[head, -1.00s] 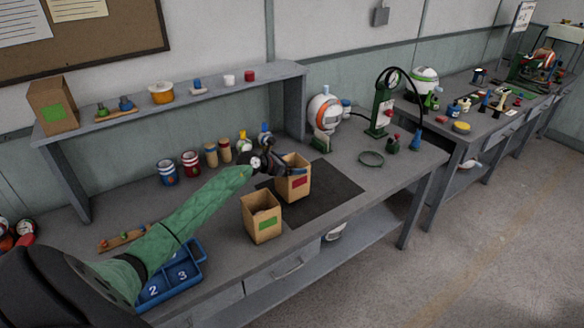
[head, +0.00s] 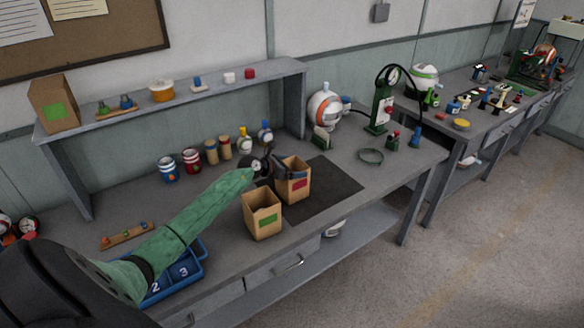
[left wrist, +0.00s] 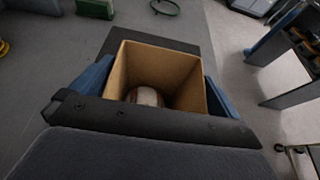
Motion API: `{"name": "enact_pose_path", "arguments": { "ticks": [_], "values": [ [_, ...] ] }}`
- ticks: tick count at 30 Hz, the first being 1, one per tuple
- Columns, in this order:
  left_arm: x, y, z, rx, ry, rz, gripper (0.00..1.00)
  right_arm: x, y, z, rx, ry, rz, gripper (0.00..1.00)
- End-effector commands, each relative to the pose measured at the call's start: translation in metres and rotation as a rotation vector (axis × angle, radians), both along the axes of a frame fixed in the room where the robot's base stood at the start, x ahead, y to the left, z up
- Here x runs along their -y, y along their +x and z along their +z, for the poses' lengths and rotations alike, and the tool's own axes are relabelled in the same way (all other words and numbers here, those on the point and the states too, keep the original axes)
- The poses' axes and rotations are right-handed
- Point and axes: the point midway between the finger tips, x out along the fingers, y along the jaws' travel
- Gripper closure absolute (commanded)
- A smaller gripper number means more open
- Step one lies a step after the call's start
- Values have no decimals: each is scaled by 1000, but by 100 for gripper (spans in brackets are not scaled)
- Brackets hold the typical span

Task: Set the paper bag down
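The open-topped brown paper bag with a red label (head: 294,186) stands upright at the left part of the dark mat (head: 335,188), its base appearing to rest on it. In the left wrist view the bag (left wrist: 190,85) shows from above, with a rounded pale and reddish object (left wrist: 146,97) inside. My left gripper (head: 274,170) has its blue fingers on opposite sides of the bag, close against its walls; it looks shut on it. The lower finger parts are hidden. My right gripper is not in view.
A second brown bag with a green label (head: 263,216) stands just left and in front. A blue numbered tray (head: 190,262) lies under my left arm. Cans (head: 168,170) and jars line the back. A green ring (head: 370,156) lies right; the mat's right half is clear.

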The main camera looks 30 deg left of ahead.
Motion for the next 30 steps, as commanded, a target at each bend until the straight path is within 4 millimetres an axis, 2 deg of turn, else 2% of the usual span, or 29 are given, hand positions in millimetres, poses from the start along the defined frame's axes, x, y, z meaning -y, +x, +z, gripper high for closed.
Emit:
{"name": "enact_pose_path", "arguments": {
  "ticks": [2, 7, 10, 15, 21, 30],
  "values": [
    [0, 0, 3, 0, 0, 0, 0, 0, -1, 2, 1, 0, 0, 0],
    [-8, -15, 5, 0, 3, 0, 0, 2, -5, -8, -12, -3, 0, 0],
    [-12, -29, 10, -1, 4, -2, 0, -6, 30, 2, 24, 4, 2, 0],
    [-22, -53, 21, -1, 3, -1, 0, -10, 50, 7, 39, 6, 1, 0],
    [-32, -77, 33, -1, 3, -1, 0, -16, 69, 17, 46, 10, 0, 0],
    [-41, -99, 45, 0, 0, 0, 0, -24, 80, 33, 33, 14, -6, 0]
  ]
}}
